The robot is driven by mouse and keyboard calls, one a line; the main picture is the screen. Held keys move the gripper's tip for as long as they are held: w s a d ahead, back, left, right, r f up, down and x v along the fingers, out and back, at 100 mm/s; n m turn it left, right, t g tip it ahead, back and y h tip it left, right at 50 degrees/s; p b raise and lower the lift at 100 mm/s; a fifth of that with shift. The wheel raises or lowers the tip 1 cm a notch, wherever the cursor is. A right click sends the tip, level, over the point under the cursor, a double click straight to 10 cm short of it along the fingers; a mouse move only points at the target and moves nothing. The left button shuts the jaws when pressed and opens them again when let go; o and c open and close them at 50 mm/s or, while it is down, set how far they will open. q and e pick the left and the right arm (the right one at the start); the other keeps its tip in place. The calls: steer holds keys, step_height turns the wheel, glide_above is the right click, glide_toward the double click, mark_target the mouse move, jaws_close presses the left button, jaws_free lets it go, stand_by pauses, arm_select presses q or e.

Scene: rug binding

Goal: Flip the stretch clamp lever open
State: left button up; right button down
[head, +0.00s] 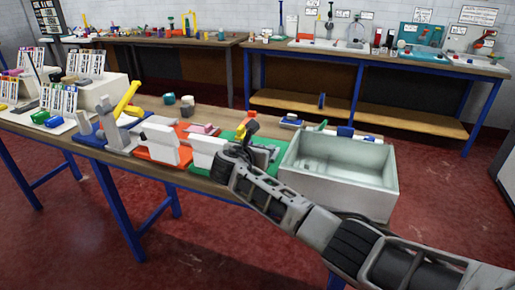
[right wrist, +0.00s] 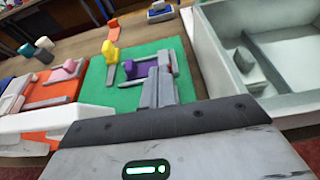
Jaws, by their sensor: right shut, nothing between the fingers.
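A yellow lever (head: 127,97) slants up from a grey fixture (head: 113,135) on the blue board (head: 88,139). I cannot tell which of these is the stretch clamp lever. My right gripper (right wrist: 160,88) is shut and empty over the near part of the green board, apart from the yellow piece. My arm hides part of that board in the head view. My left gripper is not in view.
A pale open bin (head: 340,182) stands right of the green board, close to my right arm. A red board (head: 160,153) with white blocks lies to the left. Card racks (head: 62,92) fill the far left. Other benches (head: 375,60) stand behind.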

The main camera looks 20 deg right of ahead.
steer(key=shift+r, duration=0.25)
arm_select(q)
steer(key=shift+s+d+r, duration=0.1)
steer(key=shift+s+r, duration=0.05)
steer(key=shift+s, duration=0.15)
arm_select(e)
steer(key=shift+f, duration=0.1)
arm_select(q)
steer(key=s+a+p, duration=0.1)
steer(key=p, duration=0.2)
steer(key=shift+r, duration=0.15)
arm_select(e)
steer(key=s+a+r, duration=0.2)
steer(key=r, duration=0.3)
steer(key=s+a+r, duration=0.2)
steer(key=s+r, duration=0.1)
steer(key=r, duration=0.3)
steer(key=shift+s+a, duration=0.25)
steer(key=shift+r, duration=0.1)
